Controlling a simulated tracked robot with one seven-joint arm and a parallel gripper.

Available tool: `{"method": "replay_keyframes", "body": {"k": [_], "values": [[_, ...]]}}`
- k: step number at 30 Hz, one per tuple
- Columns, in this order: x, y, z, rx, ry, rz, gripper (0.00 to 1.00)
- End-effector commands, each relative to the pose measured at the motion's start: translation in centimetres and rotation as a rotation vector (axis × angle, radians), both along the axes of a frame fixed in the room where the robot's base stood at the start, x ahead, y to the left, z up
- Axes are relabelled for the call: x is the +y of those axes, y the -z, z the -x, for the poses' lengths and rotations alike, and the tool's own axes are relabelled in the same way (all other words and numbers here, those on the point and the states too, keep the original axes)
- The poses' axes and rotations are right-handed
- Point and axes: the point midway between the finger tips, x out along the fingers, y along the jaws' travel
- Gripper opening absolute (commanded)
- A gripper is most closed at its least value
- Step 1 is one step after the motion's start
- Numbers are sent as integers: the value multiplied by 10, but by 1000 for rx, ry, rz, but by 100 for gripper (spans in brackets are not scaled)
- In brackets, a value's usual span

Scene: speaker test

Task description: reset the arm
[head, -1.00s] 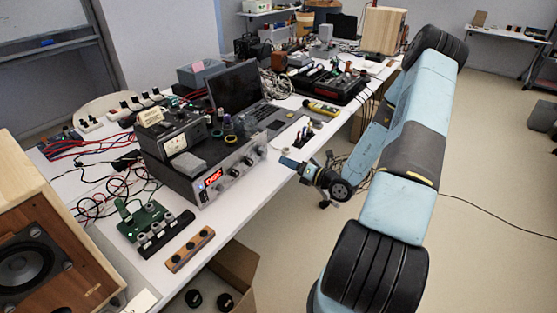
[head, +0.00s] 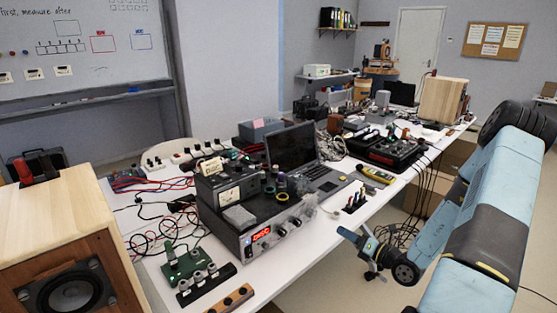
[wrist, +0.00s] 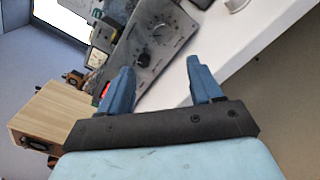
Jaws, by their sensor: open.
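My arm, light blue with dark joints, reaches along the right side in the head view. My gripper (head: 355,238) hangs beside the front edge of the white table (head: 330,212), right of the amplifier with the red display. In the wrist view my gripper (wrist: 160,82) shows two blue fingers spread apart with nothing between them. Beyond the fingers are the table edge and the grey front panel of the amplifier (wrist: 150,45).
A wooden speaker (head: 75,225) stands at the left front. The amplifier (head: 235,225), a laptop (head: 292,150), a yellow meter (head: 378,174) and a black case (head: 375,150) crowd the table. Cables hang at its front edge. Floor beside the table is open.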

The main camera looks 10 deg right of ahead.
Motion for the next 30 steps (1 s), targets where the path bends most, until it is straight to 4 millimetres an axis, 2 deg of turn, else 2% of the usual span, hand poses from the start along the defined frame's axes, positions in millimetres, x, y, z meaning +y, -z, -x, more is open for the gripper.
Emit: {"method": "replay_keyframes", "body": {"k": [5, 14, 21, 30], "values": [[21, -31, 3, -79, -140, 119, 64], [66, -89, 25, -260, -451, 385, 64], [96, -127, 51, -409, -691, 599, 64], [120, -167, 90, -604, -975, 869, 64]]}}
